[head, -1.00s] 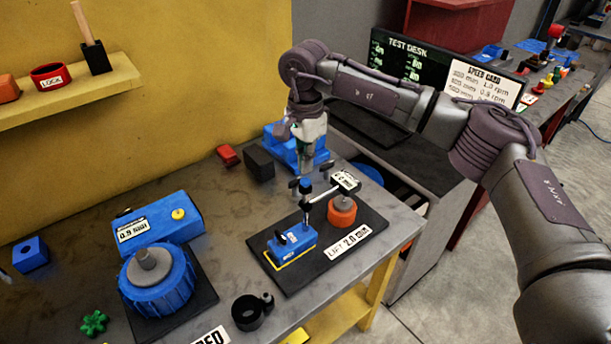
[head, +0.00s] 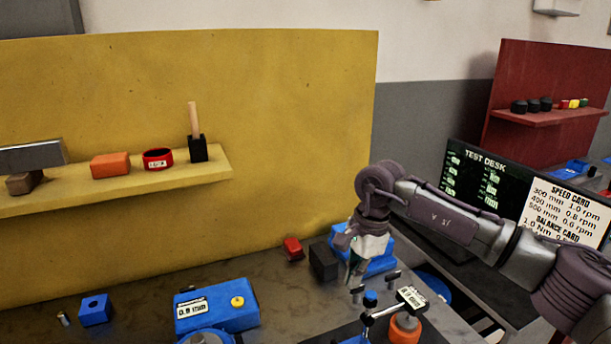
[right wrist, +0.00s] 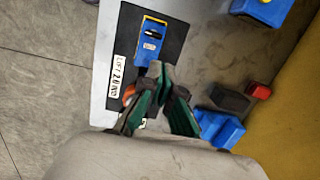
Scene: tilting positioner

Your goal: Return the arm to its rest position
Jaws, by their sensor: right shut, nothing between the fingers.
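My right arm reaches in from the right in the head view. Its gripper (head: 354,281) points down above the bench, just behind a small fixture with an orange round part (head: 405,329) and a labelled crossbar (head: 411,298). In the right wrist view the green-and-dark fingers (right wrist: 162,72) come together at the tips with nothing between them. Beyond them lies the black base plate (right wrist: 127,40) with a blue block (right wrist: 151,45) and a "LIFT 2.0" label. The orange part is mostly hidden behind a finger there. My left gripper is not in view.
A blue block (head: 378,262), a black block (head: 323,262) and a red piece (head: 292,249) stand close to the gripper. A yellow back panel (head: 300,150) rises behind the bench, with a shelf (head: 120,190) at left. The test desk screen (head: 472,185) stands at right.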

